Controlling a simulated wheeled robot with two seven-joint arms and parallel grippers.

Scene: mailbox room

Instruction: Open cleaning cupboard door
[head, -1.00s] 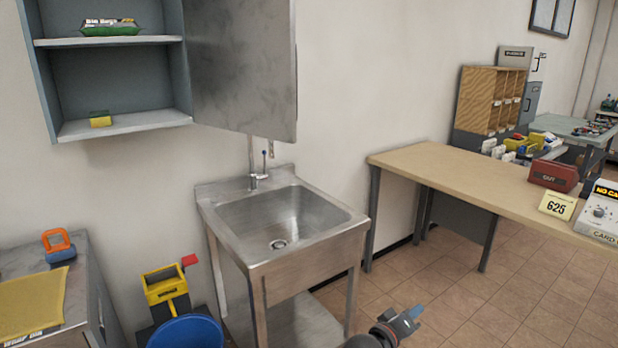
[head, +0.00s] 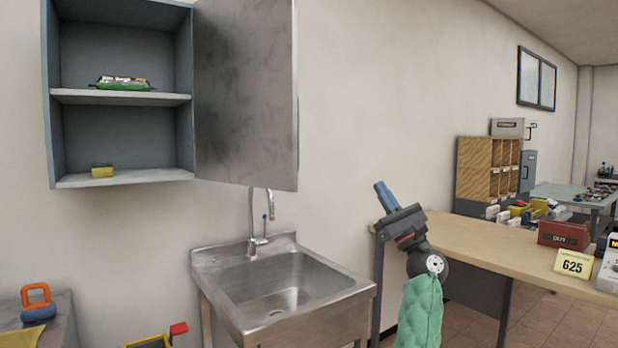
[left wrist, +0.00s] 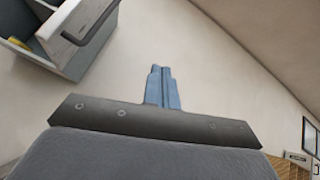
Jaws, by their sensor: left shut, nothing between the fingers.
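The wall cupboard (head: 120,183) hangs above and left of the sink in the head view. Its metal door (head: 245,95) stands swung wide open to the right, so the shelves show. In the left wrist view the cupboard door (left wrist: 85,20) is at the upper left, with a dark handle (left wrist: 95,25) on it. My left gripper (head: 381,188) is in front of the wall, right of the door and apart from it. Its blue fingers (left wrist: 161,75) are shut together with nothing between them. My right gripper is not in view.
A sponge (head: 102,170) and a green packet (head: 122,83) lie on the cupboard shelves. A steel sink (head: 225,290) with a tall tap (head: 258,225) stands below. A wooden table (head: 490,247) is to the right. Bare wall lies between door and gripper.

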